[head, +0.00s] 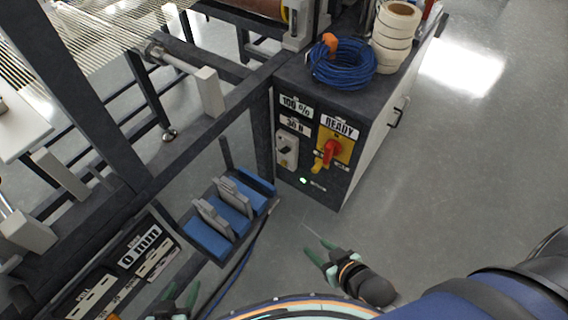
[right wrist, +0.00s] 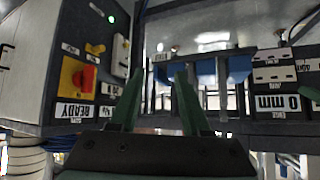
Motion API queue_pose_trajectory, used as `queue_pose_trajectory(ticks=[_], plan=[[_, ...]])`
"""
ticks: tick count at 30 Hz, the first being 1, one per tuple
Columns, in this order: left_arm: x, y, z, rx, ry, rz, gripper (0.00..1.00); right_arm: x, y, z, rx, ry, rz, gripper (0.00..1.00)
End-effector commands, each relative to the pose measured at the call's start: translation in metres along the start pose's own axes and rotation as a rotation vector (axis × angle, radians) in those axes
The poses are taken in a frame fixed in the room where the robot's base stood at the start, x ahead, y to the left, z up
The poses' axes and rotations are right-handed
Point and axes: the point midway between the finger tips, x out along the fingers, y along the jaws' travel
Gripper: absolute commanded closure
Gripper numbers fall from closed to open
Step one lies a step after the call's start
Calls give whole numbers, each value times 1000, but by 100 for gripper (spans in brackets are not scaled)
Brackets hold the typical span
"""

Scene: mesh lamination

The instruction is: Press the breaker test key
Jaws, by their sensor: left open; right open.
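A grey breaker (head: 287,148) sits on the dark front panel of a cabinet (head: 385,140), left of a red rotary knob (head: 329,152) on a yellow plate. A small green light (head: 303,181) glows below. The test key is too small to tell. In the right wrist view the breaker (right wrist: 120,55) and red knob (right wrist: 84,78) appear at the left, upside down. My right gripper (head: 314,246) is open and empty, below and in front of the panel, touching nothing. My left gripper (head: 180,291) is open at the bottom edge, partly cut off, near the other control panel.
A blue cable coil (head: 342,64) and tape rolls (head: 396,32) lie on the cabinet top. A panel reading 0 mm (head: 140,246) is at lower left. Floor right of the cabinet is clear.

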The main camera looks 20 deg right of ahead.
Motion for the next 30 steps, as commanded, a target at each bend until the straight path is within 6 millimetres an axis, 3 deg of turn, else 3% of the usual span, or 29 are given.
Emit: queue_pose_trajectory(ticks=[1, 12, 30], plan=[[0, 0, 0, 0, 0, 0, 43, 0, 0, 0, 0, 0, 0, 60], [0, 0, 0, 0, 1, 0, 43, 0, 0, 0, 0, 0, 0, 100], [0, 0, -1, 0, 2, 0, 43, 0, 0, 0, 0, 0, 0, 100]])
